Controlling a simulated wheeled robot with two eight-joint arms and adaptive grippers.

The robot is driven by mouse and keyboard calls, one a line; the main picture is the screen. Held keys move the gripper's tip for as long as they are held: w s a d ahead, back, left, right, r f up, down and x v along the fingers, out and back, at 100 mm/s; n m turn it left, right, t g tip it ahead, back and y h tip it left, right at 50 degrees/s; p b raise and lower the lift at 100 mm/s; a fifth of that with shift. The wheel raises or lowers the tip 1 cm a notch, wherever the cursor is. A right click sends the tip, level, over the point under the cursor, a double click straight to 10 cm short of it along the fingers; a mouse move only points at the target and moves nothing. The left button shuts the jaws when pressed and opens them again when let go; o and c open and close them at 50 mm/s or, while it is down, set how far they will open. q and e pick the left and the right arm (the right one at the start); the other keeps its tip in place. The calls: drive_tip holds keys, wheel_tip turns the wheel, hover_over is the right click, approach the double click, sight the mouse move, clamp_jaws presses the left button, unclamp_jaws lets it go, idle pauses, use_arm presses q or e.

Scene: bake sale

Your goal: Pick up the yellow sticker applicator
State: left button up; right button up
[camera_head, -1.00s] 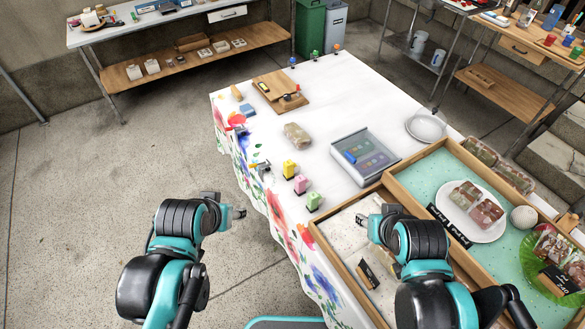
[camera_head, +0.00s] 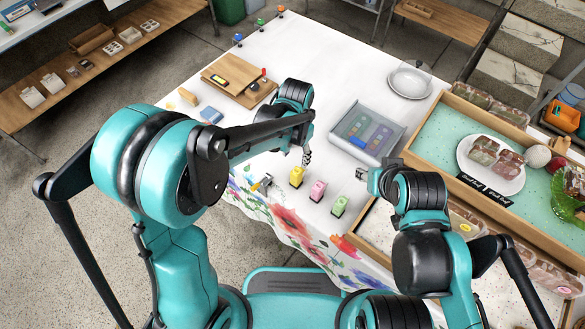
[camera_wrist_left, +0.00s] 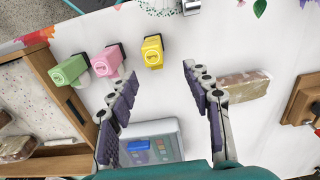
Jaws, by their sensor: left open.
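The yellow sticker applicator (camera_head: 296,175) stands on the white table near its front edge, at the end of a row with a pink applicator (camera_head: 317,191) and a green one (camera_head: 339,206). My left gripper (camera_head: 307,157) is above the table, just behind the yellow applicator. In the left wrist view, the left gripper (camera_wrist_left: 158,74) is open and empty, and the yellow applicator (camera_wrist_left: 152,52) lies just beyond and between its fingertips, apart from both. My right gripper (camera_head: 362,174) is right of the row; its jaws are too small to read.
A grey case with a clear lid (camera_head: 366,133) lies behind the row. A wrapped loaf (camera_wrist_left: 243,86) is beside the left gripper in the wrist view. A wooden tray (camera_head: 420,140) is at right.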

sight(297, 170)
use_arm(q)
drive_tip(key=f, duration=0.1)
drive_tip(key=f+b, duration=0.1)
drive_tip(key=f, duration=0.1)
drive_tip(key=shift+s+d, duration=0.1)
drive_tip(key=shift+d, duration=0.1)
drive_tip(key=f+b, duration=0.1)
drive_tip(key=f, duration=0.1)
drive_tip(key=f+b, duration=0.1)
drive_tip(key=f, duration=0.1)
drive_tip(key=shift+s+d+f+b, duration=0.1)
drive_tip(key=shift+s+d+b, duration=0.05)
drive_tip(key=shift+s+b, duration=0.15)
drive_tip(key=shift+f, duration=0.4)
drive_tip(key=shift+r, duration=0.1)
drive_tip(key=shift+c, duration=0.9)
clamp_jaws()
